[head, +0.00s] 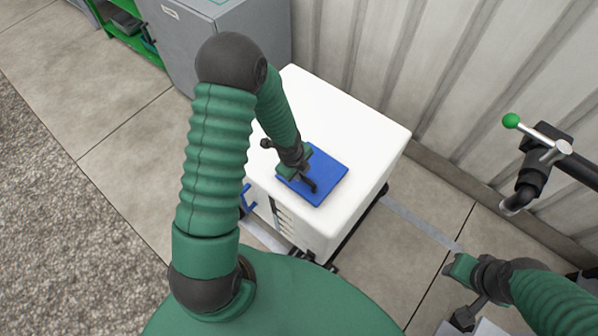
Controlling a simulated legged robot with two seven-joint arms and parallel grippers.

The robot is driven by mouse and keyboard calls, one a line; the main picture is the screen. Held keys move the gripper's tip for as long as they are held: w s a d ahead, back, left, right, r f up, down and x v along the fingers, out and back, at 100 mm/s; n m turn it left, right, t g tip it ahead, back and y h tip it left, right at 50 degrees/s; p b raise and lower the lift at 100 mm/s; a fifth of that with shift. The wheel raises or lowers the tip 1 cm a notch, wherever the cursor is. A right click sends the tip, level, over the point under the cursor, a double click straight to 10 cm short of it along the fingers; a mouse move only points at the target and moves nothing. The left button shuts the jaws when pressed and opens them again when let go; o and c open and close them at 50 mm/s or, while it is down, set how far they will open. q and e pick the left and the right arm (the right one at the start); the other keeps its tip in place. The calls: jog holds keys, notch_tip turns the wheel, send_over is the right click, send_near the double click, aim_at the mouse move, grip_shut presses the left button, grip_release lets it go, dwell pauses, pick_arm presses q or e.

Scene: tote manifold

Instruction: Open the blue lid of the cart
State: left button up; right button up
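The white cart (345,110) stands in the middle of the head view, with a flat blue lid (326,170) on its top near the front edge. The lid looks closed, lying flat on the white top. My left gripper (300,182) reaches down over the left part of the lid and hides some of it. Its dark tip is at or just above the lid; contact and finger gap are unclear. My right gripper (462,292) is at the lower right, away from the cart, with its fingers apart and nothing between them.
A grey cabinet (225,40) and a green shelf (130,35) stand behind at the left. A corrugated wall (450,70) runs behind the cart. A dark pipe with a green-knobbed lever (535,135) is at the right. Tiled floor lies between cart and pipe.

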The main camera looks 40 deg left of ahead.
pick_arm(q)
grip_shut()
jog(key=shift+r, duration=0.1)
dwell(1.0)
